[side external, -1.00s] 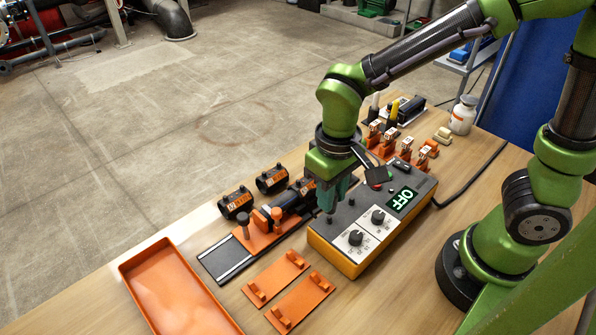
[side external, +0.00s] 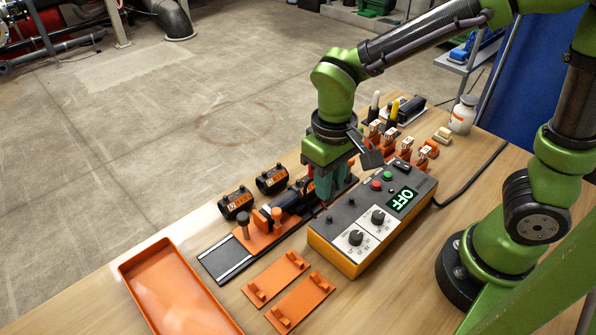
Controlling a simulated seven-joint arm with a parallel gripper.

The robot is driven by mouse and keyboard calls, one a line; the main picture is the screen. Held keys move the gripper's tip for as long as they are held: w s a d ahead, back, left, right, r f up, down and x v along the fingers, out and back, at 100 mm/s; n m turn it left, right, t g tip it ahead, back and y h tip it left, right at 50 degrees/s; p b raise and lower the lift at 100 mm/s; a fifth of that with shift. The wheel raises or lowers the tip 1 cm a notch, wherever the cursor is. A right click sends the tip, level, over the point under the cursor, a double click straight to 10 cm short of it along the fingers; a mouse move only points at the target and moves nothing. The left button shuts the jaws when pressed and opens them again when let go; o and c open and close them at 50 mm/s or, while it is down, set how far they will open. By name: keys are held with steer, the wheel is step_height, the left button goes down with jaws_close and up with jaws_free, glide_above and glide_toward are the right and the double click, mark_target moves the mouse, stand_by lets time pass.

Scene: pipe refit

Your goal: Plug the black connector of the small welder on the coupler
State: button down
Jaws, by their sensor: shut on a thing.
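The small welder (side external: 335,240) is an orange and grey box on the table, with knobs, red and green buttons and a display reading OFF. The black coupler (side external: 302,193) sits on a black pipe in the orange clamp (side external: 258,238), left of the welder. My gripper (side external: 322,196) is shut on the black connector, pointing down over the right part of the coupler. The fingers and dark parts around them hide most of the connector. Whether it touches the coupler's terminal I cannot tell.
Two loose black couplers (side external: 236,204) (side external: 271,179) lie left of the clamp. An orange tray (side external: 128,268) and orange brackets (side external: 275,277) are at the front. Orange blocks (side external: 388,140), marker pens (side external: 392,113) and a white bottle (side external: 463,115) stand behind the welder.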

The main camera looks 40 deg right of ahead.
mark_target(298, 181)
steer(key=w+n, duration=0.3)
steer(key=n, duration=0.1)
steer(key=w+d+r+n, duration=0.1)
steer(key=w+n, duration=0.2)
steer(key=n, duration=0.1)
steer(key=w+r+n, duration=0.1)
steer(key=w+n, duration=0.2)
steer(key=n, duration=0.1)
steer(key=shift+w+d+r+n, duration=0.1)
steer(key=shift+d+n, duration=0.05)
steer(key=shift+n, duration=0.25)
steer(key=shift+r+n, duration=0.15)
steer(key=shift+n, duration=1.05)
steer(key=shift+f, duration=1.7)
steer(key=shift+f, duration=0.4)
steer(key=shift+f, duration=0.4)
steer(key=shift+f, duration=0.55)
